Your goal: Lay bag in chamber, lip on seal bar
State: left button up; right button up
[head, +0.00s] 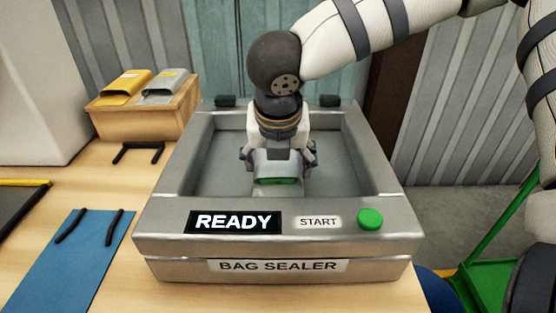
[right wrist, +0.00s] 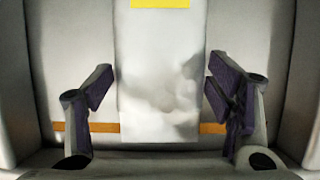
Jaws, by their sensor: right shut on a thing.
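The bag sealer (head: 160,228) stands on the table with its chamber (head: 215,165) open at the top. My right gripper (head: 278,165) reaches down into the chamber from above. It is shut on a pale grey bag (head: 278,157), whose near end shows a green patch. In the right wrist view, the pale bag (right wrist: 160,75) lies between the two fingers, with a yellow patch at its top edge. An orange strip (right wrist: 212,128) crosses behind it; I cannot tell whether it is the seal bar. Whether the bag touches the chamber floor is unclear. My left gripper is out of view.
The sealer's front carries a READY display (head: 232,222) and a green button (head: 370,219). A wooden box (head: 145,122) with a yellow pouch (head: 127,84) and a grey pouch (head: 166,86) stands back left. A blue mat (head: 66,262) with black bars lies at left.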

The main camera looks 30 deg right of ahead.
jog(key=shift+f, duration=0.3)
dwell(0.4)
jog(key=o, duration=1.2)
jog(key=shift+c, duration=0.4)
jog(key=shift+c, duration=1.1)
jog(key=shift+r, duration=4.5)
